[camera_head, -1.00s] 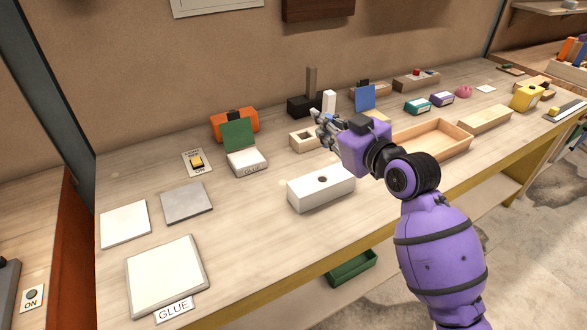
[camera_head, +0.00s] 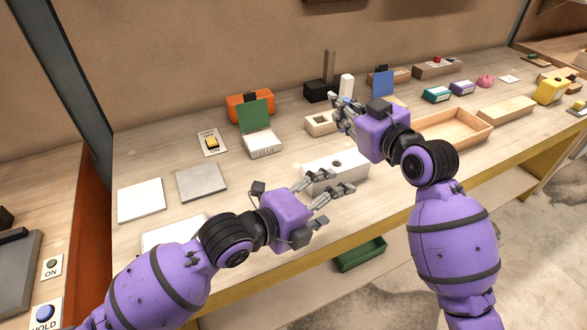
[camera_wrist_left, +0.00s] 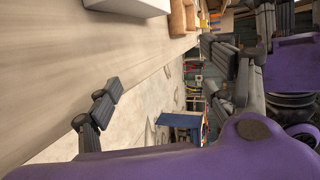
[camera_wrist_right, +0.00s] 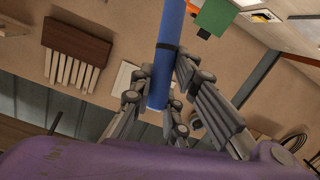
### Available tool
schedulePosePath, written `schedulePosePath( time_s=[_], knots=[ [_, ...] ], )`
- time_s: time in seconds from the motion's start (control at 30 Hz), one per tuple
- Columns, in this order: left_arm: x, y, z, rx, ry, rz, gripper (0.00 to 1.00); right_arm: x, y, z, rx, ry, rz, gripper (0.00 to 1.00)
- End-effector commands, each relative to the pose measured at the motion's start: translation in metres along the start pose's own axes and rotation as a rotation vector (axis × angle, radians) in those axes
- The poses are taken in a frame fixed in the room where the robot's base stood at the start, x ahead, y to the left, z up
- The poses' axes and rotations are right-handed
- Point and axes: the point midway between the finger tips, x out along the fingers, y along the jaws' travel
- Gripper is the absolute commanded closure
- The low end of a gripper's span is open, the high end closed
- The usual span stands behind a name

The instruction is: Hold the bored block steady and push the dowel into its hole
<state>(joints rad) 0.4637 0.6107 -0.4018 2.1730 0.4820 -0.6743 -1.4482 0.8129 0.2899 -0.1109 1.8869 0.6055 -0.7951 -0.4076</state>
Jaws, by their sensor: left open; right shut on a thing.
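The white bored block (camera_head: 350,170) lies on the bench with its dark round hole (camera_head: 337,162) facing up. My left gripper (camera_head: 338,182) is open at the block's near side; in the head view its fingers overlap the block, and contact cannot be told. The left wrist view shows a white block end (camera_wrist_left: 130,5) at the top edge, apart from the spread fingers. My right gripper (camera_head: 343,112) is above and behind the block. In the right wrist view it is shut on the blue dowel (camera_wrist_right: 167,60), which has a black band. The dowel is mostly hidden in the head view.
A small wooden block with a square opening (camera_head: 318,124) stands behind the white block. A wooden tray (camera_head: 455,137) lies to the right. A green bin (camera_head: 360,254) is below the bench edge.

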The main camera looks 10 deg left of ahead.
Motion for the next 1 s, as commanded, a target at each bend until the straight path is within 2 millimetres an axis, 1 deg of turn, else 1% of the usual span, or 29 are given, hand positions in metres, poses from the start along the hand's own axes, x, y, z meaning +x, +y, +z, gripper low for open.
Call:
schedulePosePath(
  time_s=[0.03,0.17,0.23,0.3,0.4,0.5,0.6,0.77,0.87,1.0],
  knots=[
    [0.006,0.006,0.016,-0.118,0.008,0.029,0.25,0.0,0.0,0.0,0.0,0.0,0.0,1.0],
    [0.015,0.018,0.052,-0.495,0.032,0.1,0.25,0.0,0.0,0.0,0.0,0.0,0.0,1.0],
    [0.018,0.021,0.07,-0.711,0.044,0.132,0.25,0.0,0.0,0.0,0.0,0.0,0.0,1.0],
    [0.018,0.02,0.087,-0.907,0.056,0.156,0.25,0.0,0.0,0.0,0.0,0.0,0.0,1.0],
    [0.017,0.015,0.106,-1.141,0.073,0.18,0.25,0.0,0.0,0.0,0.0,0.0,0.0,1.0],
    [0.015,0.01,0.119,-1.312,0.09,0.194,0.25,0.0,0.0,0.0,0.0,0.0,0.0,1.0],
    [0.014,0.005,0.127,-1.419,0.104,0.201,0.25,0.0,0.0,0.0,0.0,0.0,0.0,1.0],
    [0.019,0.002,0.13,-1.481,0.114,0.204,0.25,0.0,0.0,0.0,0.0,0.0,0.0,1.0],
    [0.03,0.002,0.127,-1.482,0.115,0.204,0.25,0.0,0.0,0.0,0.0,0.0,0.0,1.0],
    [0.055,0.004,0.121,-1.481,0.116,0.205,0.25,0.0,0.0,0.0,0.0,0.0,0.0,1.0]
  ],
)
